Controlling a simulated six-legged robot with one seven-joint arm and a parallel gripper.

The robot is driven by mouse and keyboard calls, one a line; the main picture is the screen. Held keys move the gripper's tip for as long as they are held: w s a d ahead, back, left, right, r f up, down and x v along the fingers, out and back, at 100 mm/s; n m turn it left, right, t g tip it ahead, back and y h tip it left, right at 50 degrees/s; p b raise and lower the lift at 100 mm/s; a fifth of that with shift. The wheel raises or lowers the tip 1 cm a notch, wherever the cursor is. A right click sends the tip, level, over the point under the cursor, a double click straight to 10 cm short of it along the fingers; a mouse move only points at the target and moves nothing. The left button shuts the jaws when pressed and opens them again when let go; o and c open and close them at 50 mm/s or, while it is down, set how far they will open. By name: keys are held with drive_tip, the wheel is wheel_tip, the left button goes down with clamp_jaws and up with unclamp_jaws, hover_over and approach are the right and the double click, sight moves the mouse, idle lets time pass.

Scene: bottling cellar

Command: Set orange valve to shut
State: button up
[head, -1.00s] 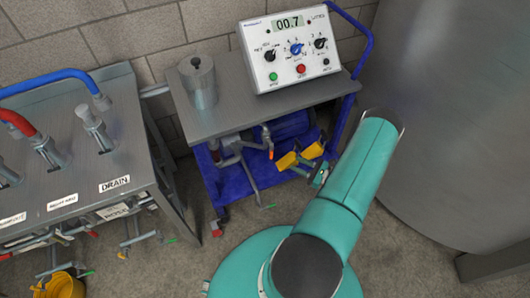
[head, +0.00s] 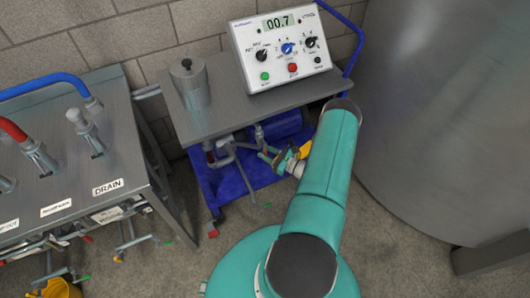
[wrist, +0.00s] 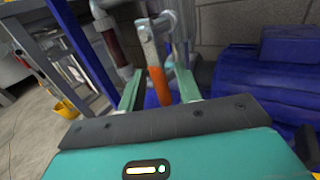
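The orange valve's lever (wrist: 158,86) hangs down from a grey metal pipe in the wrist view, with an orange sleeve on its lower part. My gripper (wrist: 160,76) is open, with one green finger on each side of the orange sleeve. A gap shows between the sleeve and each finger. In the head view my gripper (head: 271,154) is at the pipework under the grey cart top, and the orange sleeve is mostly hidden there.
The grey cart top (head: 225,115) carries a lidded metal pot (head: 190,85) and a control box (head: 285,50) reading 00.7. A bench (head: 75,175) with a DRAIN label stands left. A large steel tank (head: 445,120) stands right. A yellow bucket (wrist: 65,109) is on the floor.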

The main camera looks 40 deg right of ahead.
drive_tip(key=shift+w+a, duration=0.15)
drive_tip(key=shift+w, duration=0.25)
clamp_jaws()
